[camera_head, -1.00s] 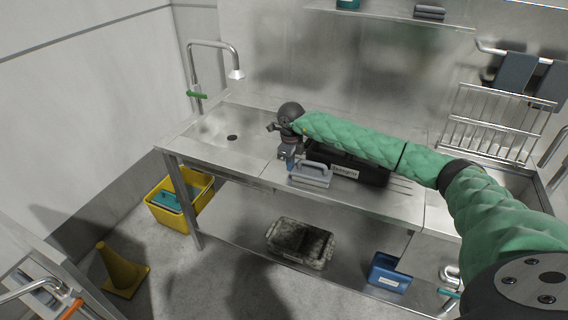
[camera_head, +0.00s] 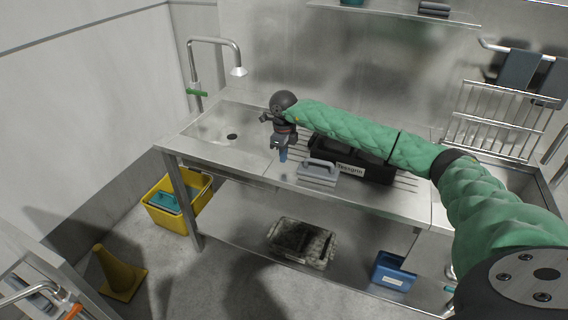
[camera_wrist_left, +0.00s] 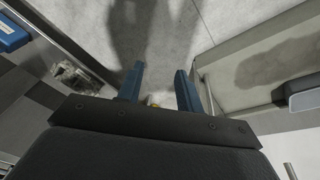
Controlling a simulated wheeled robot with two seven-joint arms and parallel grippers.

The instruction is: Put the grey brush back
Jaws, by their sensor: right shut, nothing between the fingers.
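The grey brush (camera_head: 317,173), a block with a raised loop handle, sits on the steel counter near its front edge, in front of a black bin with a white label (camera_head: 350,169). My right gripper (camera_head: 283,156), with blue fingers, hangs just left of the brush, apart from it. It is shut and empty, pointing down over the counter. My left gripper (camera_wrist_left: 160,88) shows only in the left wrist view. Its two blue fingers are spread apart with nothing between them, above the floor.
A sink basin with a tap (camera_head: 238,72) is at the counter's left. A dish rack (camera_head: 490,125) stands at the right. On the lower shelf are a dirty grey tray (camera_head: 300,262) and a blue bin (camera_head: 392,272). A yellow bin (camera_head: 160,214) and yellow cone (camera_head: 118,275) stand on the floor.

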